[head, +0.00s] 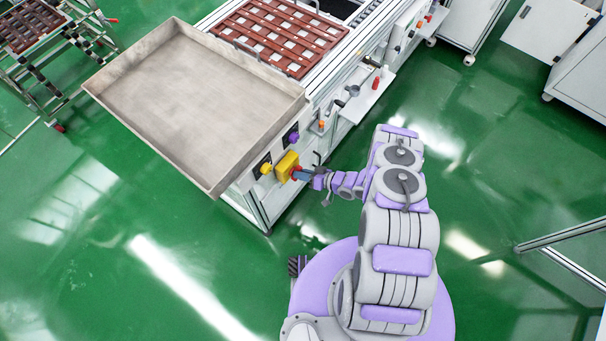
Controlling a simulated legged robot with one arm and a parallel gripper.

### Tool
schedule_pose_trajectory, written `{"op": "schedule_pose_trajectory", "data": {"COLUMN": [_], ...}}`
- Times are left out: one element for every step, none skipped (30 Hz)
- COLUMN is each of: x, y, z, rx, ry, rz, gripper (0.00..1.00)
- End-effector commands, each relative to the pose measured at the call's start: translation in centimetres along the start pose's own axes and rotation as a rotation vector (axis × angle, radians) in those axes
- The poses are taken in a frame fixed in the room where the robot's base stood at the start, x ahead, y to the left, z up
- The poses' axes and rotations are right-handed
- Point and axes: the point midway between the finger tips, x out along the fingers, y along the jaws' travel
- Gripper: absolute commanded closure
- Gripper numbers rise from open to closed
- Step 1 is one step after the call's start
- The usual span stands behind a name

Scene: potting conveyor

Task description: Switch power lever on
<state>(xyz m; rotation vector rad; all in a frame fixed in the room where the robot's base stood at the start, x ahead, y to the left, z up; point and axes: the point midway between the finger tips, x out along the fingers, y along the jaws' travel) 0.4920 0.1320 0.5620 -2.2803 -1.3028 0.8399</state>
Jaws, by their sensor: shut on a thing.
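The power lever (296,170) shows as a small red part on the front of a yellow switch box (286,163), on the side panel of the conveyor. My gripper (301,174) is at the lever, with its fingers shut on it. The fingers hide much of the lever, so its exact angle cannot be told.
A yellow knob (265,168) and a purple knob (293,137) sit on the panel close to the switch box. A large metal tray (195,105) juts out above the panel. A small side shelf (367,96) holds tools. Green floor is free around my base.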

Motion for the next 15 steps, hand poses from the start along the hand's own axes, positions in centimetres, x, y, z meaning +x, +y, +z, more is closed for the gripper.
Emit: {"op": "schedule_pose_trajectory", "data": {"x": [0.25, 0.25, 0.26, 0.26, 0.26, 0.27, 0.27, 0.28, 0.28, 0.29, 0.29, 0.30, 0.30, 0.31, 0.32], "y": [0.11, 0.11, 0.10, 0.10, 0.10, 0.09, 0.09, 0.09, 0.08, 0.08, 0.07, 0.06, 0.04, 0.02, -0.03], "z": [-0.54, -0.54, -0.55, -0.55, -0.56, -0.56, -0.56, -0.57, -0.57, -0.57, -0.57, -0.57, -0.57, -0.57, -0.57], "rx": [-0.007, -0.007, -0.007, -0.007, -0.008, -0.008, -0.008, -0.008, -0.008, -0.008, -0.009, -0.009, -0.009, -0.009, -0.009], "ry": [0.007, 0.007, 0.007, 0.007, 0.007, 0.007, 0.008, 0.008, 0.008, 0.008, 0.008, 0.007, 0.007, 0.008, 0.008], "rz": [0.000, 0.000, 0.000, 0.000, 0.000, 0.000, -0.001, -0.001, -0.001, -0.001, -0.001, -0.001, -0.002, -0.002, -0.003], "gripper": [1.00, 1.00, 1.00, 1.00, 1.00, 1.00, 1.00, 0.80, 0.76, 0.73, 0.70, 0.67, 0.64, 0.61, 0.57]}}
